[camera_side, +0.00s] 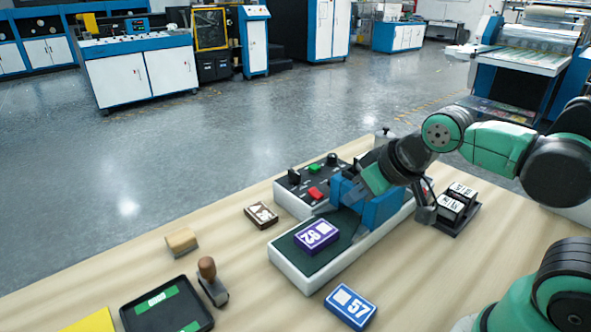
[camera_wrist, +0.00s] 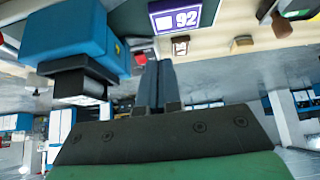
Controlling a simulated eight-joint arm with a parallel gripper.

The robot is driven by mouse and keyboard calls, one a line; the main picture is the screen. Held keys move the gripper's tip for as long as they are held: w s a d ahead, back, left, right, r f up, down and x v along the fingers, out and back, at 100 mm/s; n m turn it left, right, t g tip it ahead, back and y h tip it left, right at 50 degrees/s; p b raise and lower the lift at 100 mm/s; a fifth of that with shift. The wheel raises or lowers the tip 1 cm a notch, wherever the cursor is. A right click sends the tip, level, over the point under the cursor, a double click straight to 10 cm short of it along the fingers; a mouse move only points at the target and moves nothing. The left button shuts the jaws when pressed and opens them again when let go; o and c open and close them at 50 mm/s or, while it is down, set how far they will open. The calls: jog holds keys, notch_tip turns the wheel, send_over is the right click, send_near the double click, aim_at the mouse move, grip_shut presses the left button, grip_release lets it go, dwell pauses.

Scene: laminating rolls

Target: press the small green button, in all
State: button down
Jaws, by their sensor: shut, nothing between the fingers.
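A small green button (camera_side: 314,168) sits on the dark top of a control panel (camera_side: 284,199), beside a red button (camera_side: 315,193) and black knobs. My gripper (camera_side: 322,209) is shut and empty. In the wrist view my gripper (camera_wrist: 153,66) points toward the purple card marked 92 (camera_wrist: 178,17). I cannot make out the green button in the wrist view.
The purple card (camera_side: 317,236) lies on the machine's dark green bed. A brown card (camera_side: 261,215), blue card 57 (camera_side: 350,306), wooden-handled stamp (camera_side: 211,281), black tray (camera_side: 129,318) and black-white blocks (camera_side: 457,204) are around it. The blue frame (camera_wrist: 75,45) stands close left of my fingers.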

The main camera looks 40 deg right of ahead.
dwell(0.4)
notch_tip(320, 180, up, 4)
jog(key=m+t+y, duration=0.1)
jog(key=m+t, duration=0.1)
jog(key=m, duration=0.6)
send_over(317, 168)
jog(key=shift+f, duration=0.15)
jog(key=shift+f, duration=0.1)
jog(key=shift+f, duration=4.3)
jog(key=shift+f, duration=0.4)
